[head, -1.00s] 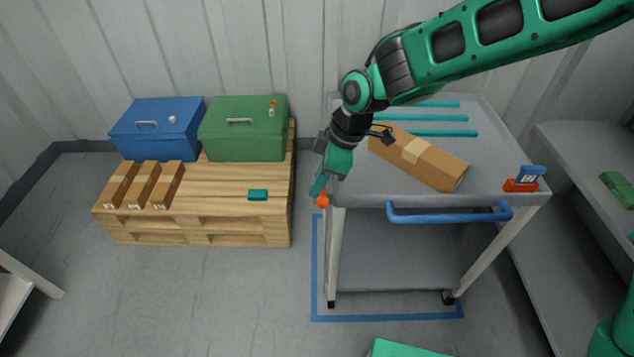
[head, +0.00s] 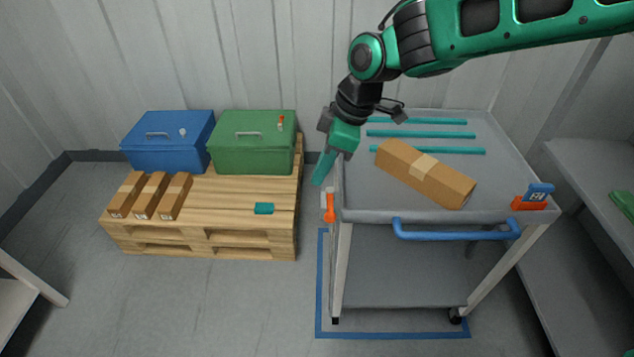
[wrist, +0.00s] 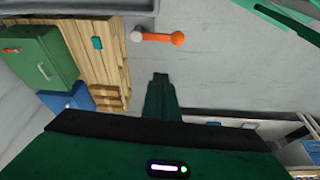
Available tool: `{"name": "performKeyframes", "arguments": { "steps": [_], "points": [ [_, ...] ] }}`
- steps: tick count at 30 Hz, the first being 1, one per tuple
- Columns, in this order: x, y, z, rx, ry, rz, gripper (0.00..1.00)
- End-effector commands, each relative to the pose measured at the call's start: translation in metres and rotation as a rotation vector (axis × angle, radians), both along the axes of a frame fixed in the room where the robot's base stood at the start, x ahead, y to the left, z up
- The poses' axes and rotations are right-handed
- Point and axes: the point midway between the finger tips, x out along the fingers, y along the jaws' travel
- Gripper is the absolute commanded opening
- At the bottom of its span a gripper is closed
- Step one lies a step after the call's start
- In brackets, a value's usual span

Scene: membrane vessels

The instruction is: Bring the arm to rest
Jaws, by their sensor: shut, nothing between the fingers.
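My gripper (head: 323,168) is at the left end of my green arm, in the air by the left edge of the grey cart (head: 487,177). Its fingers point down and are shut with nothing between them. In the wrist view the closed green fingers (wrist: 160,97) show at the middle. An orange-handled lever (head: 329,207) is on the cart's left front corner, just below my gripper and apart from it. It also shows in the wrist view (wrist: 165,38), above the fingertips.
The cart carries a long taped carton (head: 425,173), teal strips (head: 425,134) and a red-and-blue block (head: 534,197). A blue handle (head: 457,234) crosses its front. A wooden pallet (head: 235,195) at left holds a blue box (head: 167,143), a green box (head: 252,143) and small cartons (head: 150,196).

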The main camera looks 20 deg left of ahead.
Motion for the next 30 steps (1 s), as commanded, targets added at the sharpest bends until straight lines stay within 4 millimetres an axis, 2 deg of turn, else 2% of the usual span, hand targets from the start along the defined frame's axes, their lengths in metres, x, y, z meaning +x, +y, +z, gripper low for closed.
{"name": "performKeyframes", "arguments": {
  "steps": [5, 17, 20, 23, 25, 29, 30],
  "points": [
    [0.002, -0.004, 0.007, 0.000, 0.000, -0.003, 0.00],
    [0.001, -0.004, 0.008, 0.000, 0.001, -0.002, 0.00],
    [0.004, -0.009, 0.008, -0.005, -0.001, -0.016, 0.00],
    [0.014, -0.032, 0.010, -0.029, -0.003, -0.083, 0.00],
    [0.025, -0.063, 0.013, -0.058, -0.004, -0.173, 0.00],
    [0.043, -0.143, 0.019, -0.125, 0.002, -0.407, 0.00],
    [0.047, -0.169, 0.022, -0.145, 0.005, -0.486, 0.00]
  ]
}}
